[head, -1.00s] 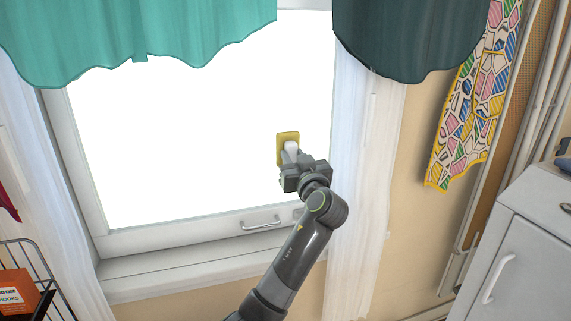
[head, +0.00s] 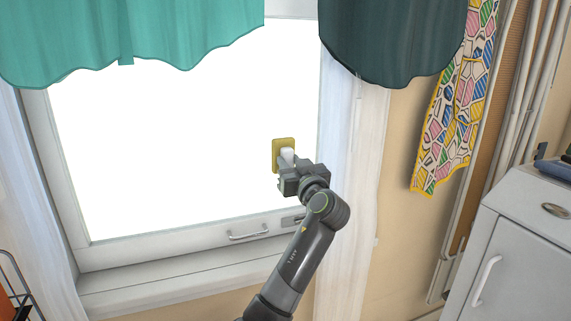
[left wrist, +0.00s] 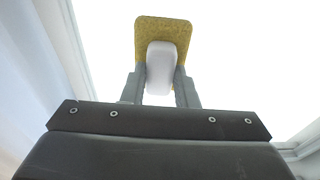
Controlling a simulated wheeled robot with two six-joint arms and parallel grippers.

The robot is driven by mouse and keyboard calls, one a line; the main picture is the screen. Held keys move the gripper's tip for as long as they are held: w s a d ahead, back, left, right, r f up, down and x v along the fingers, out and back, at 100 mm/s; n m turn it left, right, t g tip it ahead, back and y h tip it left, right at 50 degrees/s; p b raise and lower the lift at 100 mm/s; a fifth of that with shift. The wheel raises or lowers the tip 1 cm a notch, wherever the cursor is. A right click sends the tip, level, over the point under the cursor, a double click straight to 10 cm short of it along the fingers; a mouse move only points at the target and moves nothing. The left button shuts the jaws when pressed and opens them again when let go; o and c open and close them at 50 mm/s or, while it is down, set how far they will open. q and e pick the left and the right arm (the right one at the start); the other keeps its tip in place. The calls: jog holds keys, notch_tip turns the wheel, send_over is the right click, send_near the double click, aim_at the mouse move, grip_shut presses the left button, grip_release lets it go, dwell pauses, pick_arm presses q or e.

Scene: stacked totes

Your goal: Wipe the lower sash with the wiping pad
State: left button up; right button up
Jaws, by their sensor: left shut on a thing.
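The lower sash (head: 160,246) is a white window frame around a bright white pane, with a metal handle (head: 248,234) on its bottom rail. The wiping pad (head: 278,146) is a yellow rectangle with a white grip, in front of the lower right part of the pane. My left gripper (head: 285,163) is shut on the white grip. In the left wrist view the pad (left wrist: 163,28) stands beyond the two fingers, its yellow face against the bright pane. I cannot tell whether the pad touches the glass. My right gripper is not in view.
Teal curtains (head: 130,35) and a dark green one (head: 395,40) hang over the top of the window. A patterned cloth (head: 450,115) hangs on the right wall. A white cabinet (head: 520,250) stands at right. A wire basket (head: 15,290) is at lower left.

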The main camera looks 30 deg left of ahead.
pick_arm(q)
jog(key=shift+w+d+f, duration=0.1)
jog(key=shift+d, duration=0.5)
jog(key=shift+s+d+f, duration=0.1)
jog(key=shift+s+d, duration=0.1)
jog(key=shift+d, duration=0.05)
jog(key=d, duration=0.1)
jog(key=s+d, duration=0.1)
jog(key=d, duration=0.1)
jog(key=s+d, duration=0.1)
jog(key=shift+d+b, duration=0.2)
jog(key=shift+b, duration=0.1)
jog(key=shift+s+a, duration=0.1)
jog(key=v, duration=0.2)
jog(key=shift+s+d+r+b, duration=0.2)
jog(key=shift+s+b, duration=0.15)
